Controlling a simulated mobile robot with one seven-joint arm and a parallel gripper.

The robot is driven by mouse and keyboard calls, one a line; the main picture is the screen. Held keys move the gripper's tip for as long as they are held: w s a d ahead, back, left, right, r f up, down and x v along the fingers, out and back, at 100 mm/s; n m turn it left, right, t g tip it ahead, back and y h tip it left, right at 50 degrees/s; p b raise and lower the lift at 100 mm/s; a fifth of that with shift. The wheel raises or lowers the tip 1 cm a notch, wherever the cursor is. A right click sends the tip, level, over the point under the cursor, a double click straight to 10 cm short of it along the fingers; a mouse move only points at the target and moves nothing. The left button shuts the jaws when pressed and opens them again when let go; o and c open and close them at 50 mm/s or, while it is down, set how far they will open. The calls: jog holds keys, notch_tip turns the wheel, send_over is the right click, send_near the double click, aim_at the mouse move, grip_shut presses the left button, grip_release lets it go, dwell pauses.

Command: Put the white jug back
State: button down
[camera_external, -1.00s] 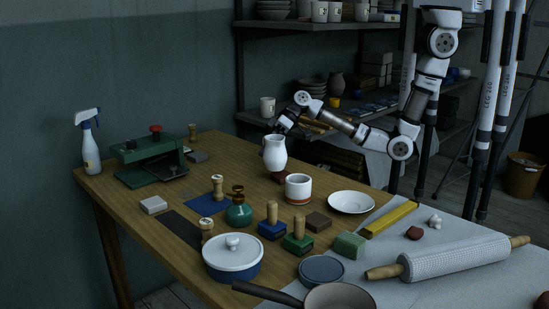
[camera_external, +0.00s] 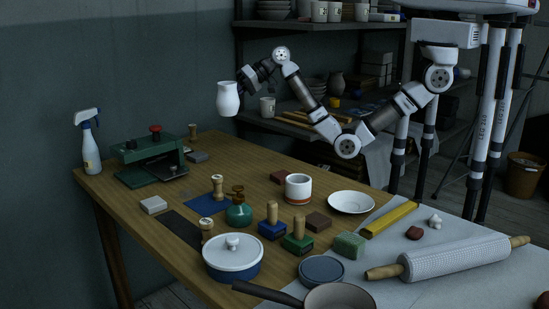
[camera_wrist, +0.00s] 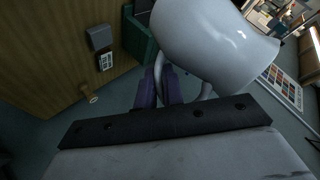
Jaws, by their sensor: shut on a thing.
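The white jug (camera_external: 228,99) hangs upright in the air above the far part of the wooden table in the external view. My gripper (camera_external: 247,83) is at its right side, shut on it. In the wrist view the jug (camera_wrist: 215,42) fills the upper middle, and its handle sits between the fingers of my gripper (camera_wrist: 172,88). The exact grip on the handle is partly hidden by the jug's body.
The table (camera_external: 225,145) holds a green press (camera_external: 150,158), a spray bottle (camera_external: 89,145), a white cup (camera_external: 298,188), a saucer (camera_external: 351,202) and several stamps. A shelf (camera_external: 300,122) with pottery and a white mug (camera_external: 267,107) stands behind the table.

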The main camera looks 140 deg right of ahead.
notch_tip(320, 180, down, 19)
jog(key=p, duration=0.2)
jog(key=shift+f+p, duration=0.2)
jog(key=shift+p, duration=0.1)
jog(key=shift+f, duration=0.15)
jog(key=c, duration=1.5)
grip_release()
jog(key=shift+r, duration=0.2)
jog(key=b+v, duration=0.1)
jog(key=v, duration=1.1)
